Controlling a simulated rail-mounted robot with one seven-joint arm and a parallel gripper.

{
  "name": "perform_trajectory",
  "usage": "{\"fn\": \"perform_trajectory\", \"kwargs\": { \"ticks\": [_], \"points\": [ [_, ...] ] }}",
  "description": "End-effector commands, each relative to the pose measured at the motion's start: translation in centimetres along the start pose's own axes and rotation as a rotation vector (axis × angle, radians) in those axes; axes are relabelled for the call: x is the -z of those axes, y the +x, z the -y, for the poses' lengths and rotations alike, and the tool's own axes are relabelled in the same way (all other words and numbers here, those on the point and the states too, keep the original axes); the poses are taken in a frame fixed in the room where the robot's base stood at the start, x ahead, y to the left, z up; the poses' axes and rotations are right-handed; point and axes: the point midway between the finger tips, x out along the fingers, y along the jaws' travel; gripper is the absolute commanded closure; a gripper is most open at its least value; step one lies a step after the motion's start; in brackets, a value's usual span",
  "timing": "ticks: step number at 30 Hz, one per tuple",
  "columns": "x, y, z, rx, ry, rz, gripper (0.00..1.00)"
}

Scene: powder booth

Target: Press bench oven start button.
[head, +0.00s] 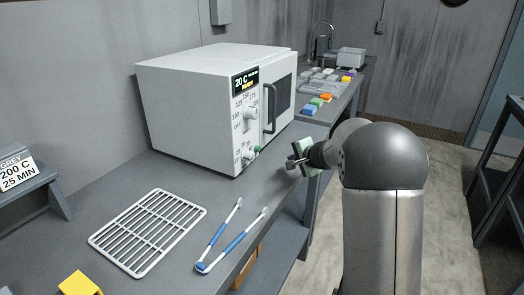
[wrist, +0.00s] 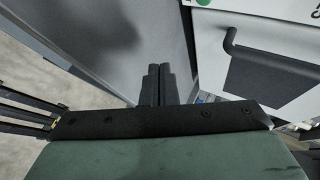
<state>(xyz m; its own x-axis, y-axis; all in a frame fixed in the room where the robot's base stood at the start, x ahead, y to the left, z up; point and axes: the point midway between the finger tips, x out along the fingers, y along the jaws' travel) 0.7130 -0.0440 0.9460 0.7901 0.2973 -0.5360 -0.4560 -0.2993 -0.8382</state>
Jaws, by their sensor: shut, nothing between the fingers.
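The white bench oven (head: 185,105) stands on the grey bench, its door with a dark handle (head: 270,108) facing right. Its display (head: 245,80) reads 20 C with a yellow line below. A dial (head: 248,114) sits under the display, and a green button (head: 257,150) is low on the panel beside another small knob (head: 247,156). In the wrist view part of the green button (wrist: 203,2) shows at the top edge. My gripper (head: 291,163) is shut and empty, in front of the oven's lower panel and apart from it; its fingers (wrist: 158,72) point up in the wrist view.
A white wire rack (head: 148,230) and blue-and-white tongs (head: 232,238) lie on the near bench. A yellow block (head: 80,284) is at the front left. Coloured blocks (head: 318,102) lie beyond the oven. Open floor lies right of my arm.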

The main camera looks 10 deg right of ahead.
Motion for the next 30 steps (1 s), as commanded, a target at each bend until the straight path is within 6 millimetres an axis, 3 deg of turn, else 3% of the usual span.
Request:
{"fn": "perform_trajectory", "kwargs": {
  "ticks": [8,21,30],
  "points": [
    [-0.6,0.6,0.7,-0.001,-0.002,0.004,1.0],
    [-3.6,4.8,3.5,-0.001,-0.002,0.002,1.0],
    [-4.5,6.1,4.4,0.0,-0.001,0.002,1.0]
  ]
}}
